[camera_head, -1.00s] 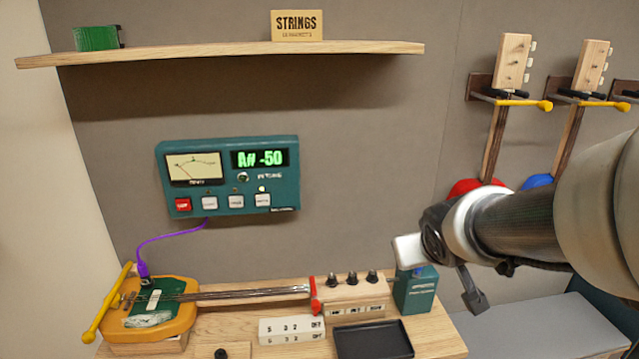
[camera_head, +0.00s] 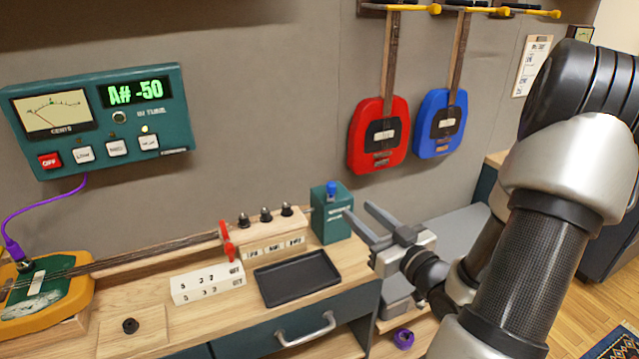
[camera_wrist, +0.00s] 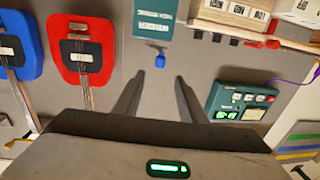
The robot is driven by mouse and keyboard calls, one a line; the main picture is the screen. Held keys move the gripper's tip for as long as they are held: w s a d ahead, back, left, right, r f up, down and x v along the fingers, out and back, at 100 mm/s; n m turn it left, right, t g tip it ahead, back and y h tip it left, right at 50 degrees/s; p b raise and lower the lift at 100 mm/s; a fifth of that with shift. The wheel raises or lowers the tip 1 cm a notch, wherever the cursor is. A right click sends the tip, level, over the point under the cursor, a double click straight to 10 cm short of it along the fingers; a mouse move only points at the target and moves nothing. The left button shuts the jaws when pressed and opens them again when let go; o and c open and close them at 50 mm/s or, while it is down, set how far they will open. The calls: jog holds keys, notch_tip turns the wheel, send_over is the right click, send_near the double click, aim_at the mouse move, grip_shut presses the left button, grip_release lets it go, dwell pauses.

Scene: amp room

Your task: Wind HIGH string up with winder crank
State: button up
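The teal box (camera_head: 330,226) with a blue knob (camera_head: 331,188) on top stands at the bench's right end. In the wrist view the teal box (camera_wrist: 166,17), lettered "WINDER", appears upside down, with its blue knob (camera_wrist: 160,61) ahead of my fingertips. My gripper (camera_head: 357,209) is open and empty, just right of the box; it also shows in the wrist view (camera_wrist: 158,77). The yellow-bodied instrument (camera_head: 75,300) lies on the bench, its neck running right to a headstock with three dark pegs (camera_head: 265,214). I cannot make out a separate crank.
The wall tuner (camera_head: 155,115) reads "A# -50", with a light lit above its rightmost button. A black tray (camera_head: 297,278) and white block (camera_head: 208,283) lie on the bench. Red (camera_head: 378,145) and blue (camera_head: 438,125) instruments hang behind. A purple ring (camera_head: 403,338) sits lower right.

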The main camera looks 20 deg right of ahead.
aim_at(332, 188)
jog(key=w, duration=0.5)
jog(key=w+a, duration=0.1)
jog(key=w, duration=0.5)
jog(key=w+a, duration=0.1)
jog(key=w, duration=0.4)
jog(key=shift+w+a, duration=0.2)
jog(key=shift+w, duration=0.05)
grip_shut()
